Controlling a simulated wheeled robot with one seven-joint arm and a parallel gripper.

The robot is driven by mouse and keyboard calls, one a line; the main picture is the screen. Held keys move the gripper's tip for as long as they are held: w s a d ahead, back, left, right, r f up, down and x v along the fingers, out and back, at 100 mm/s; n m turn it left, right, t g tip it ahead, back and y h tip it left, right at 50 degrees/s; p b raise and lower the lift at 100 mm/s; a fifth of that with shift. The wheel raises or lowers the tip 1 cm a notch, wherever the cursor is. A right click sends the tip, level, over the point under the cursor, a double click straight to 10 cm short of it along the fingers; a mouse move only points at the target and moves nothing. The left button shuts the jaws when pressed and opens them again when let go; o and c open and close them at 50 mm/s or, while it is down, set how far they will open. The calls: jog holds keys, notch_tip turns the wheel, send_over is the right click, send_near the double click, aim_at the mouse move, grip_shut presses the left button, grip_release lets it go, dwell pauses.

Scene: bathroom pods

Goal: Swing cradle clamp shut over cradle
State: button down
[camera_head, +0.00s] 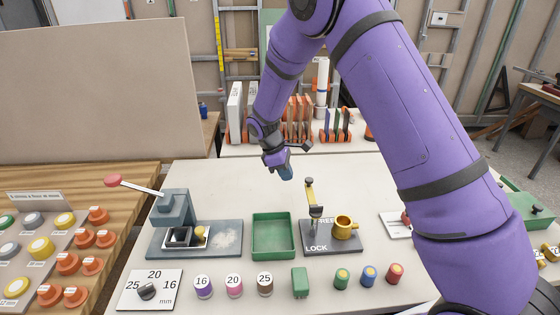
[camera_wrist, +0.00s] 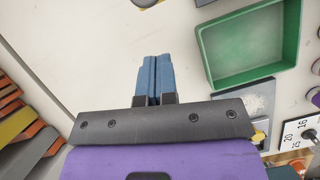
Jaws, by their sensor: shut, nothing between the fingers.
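The clamp fixture is a dark grey plate (camera_head: 318,247) on the white table, marked LOCK at its front left and partly hidden lettering further back. A brass clamp arm (camera_head: 311,194) with a dark fitting stands upright near the plate's middle. A brass cup-like cradle (camera_head: 343,229) sits on the plate's right side, its top uncovered by the arm. My gripper (camera_head: 287,174) is above the table, behind and left of the clamp arm and apart from it. Its blue fingers (camera_wrist: 152,78) are together and empty in the wrist view.
A green tray (camera_head: 273,252), also in the wrist view (camera_wrist: 257,85), lies left of the fixture. A grey press (camera_head: 175,212) with a red-knobbed lever stands further left. Several small cylinders and a green block (camera_head: 300,283) line the front. Racks (camera_head: 300,122) stand behind.

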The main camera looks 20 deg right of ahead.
aim_at(306, 185)
jog(key=shift+s+d+r, duration=0.1)
jog(key=shift+s+d, duration=0.25)
jog(key=shift+d, duration=0.5)
jog(key=shift+s+d+r, duration=0.1)
jog(key=shift+s+d, duration=0.25)
jog(key=shift+d, duration=0.5)
jog(key=shift+d, duration=0.1)
jog(key=shift+d+m, duration=0.35)
jog(key=shift+m, duration=0.05)
